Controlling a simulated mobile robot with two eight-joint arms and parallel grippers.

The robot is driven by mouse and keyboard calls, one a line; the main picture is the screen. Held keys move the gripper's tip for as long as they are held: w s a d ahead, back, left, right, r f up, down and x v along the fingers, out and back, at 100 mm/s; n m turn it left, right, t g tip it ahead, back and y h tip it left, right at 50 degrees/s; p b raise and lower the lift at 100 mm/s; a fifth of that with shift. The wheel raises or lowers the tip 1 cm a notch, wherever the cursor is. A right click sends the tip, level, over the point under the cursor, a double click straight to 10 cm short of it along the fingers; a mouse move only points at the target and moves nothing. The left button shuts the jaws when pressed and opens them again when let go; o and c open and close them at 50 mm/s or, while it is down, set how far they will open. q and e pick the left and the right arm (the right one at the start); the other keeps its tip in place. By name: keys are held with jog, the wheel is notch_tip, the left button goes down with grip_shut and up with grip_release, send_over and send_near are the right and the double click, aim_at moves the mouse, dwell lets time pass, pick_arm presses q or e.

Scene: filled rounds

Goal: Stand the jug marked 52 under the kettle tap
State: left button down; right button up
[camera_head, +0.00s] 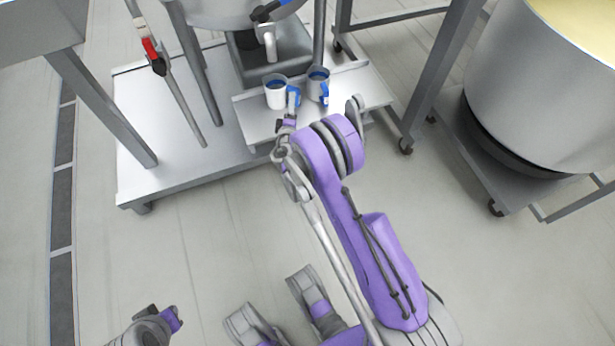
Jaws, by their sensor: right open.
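Two small metal jugs with blue handles and dark blue insides stand upright on the low shelf under the kettle. The left jug (275,95) is just below and in front of the kettle tap (267,42); the right jug (316,84) is beside it. No number is readable on either, so I cannot tell which is 52. My right gripper (290,121) is open, close to the left jug's handle; I cannot tell whether they touch. Part of my left arm, seemingly its gripper (160,325), shows at the lower left; its jaws are unclear.
The steel kettle (215,12) stands on legs above a platform (165,165). A pole with a red clip (150,50) leans at left. A large vat (540,90) of yellow contents sits on a wheeled cart at right. The floor (210,240) in front is clear.

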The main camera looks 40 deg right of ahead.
jog(key=s+a+r+m+g+y, duration=0.1)
jog(key=s+a+r+m+g, duration=0.15)
jog(key=s+r, duration=0.4)
jog(key=s+a+r+m+g+y, duration=0.25)
jog(key=s+r+m, duration=0.2)
jog(key=s, duration=0.35)
jog(key=s+a+g+y, duration=0.1)
jog(key=s+a+y, duration=0.1)
jog(key=s+a, duration=0.3)
jog(key=s+a+m+g+y, duration=0.1)
jog(key=s+a, duration=0.4)
jog(key=s, duration=0.5)
jog(key=s+a+f+g+y, duration=0.1)
jog(key=s+a+y, duration=0.3)
jog(key=s, duration=0.4)
jog(key=shift+s+a+m+g, duration=0.3)
jog(key=shift+a+m+g, duration=0.1)
jog(key=shift+g, duration=0.1)
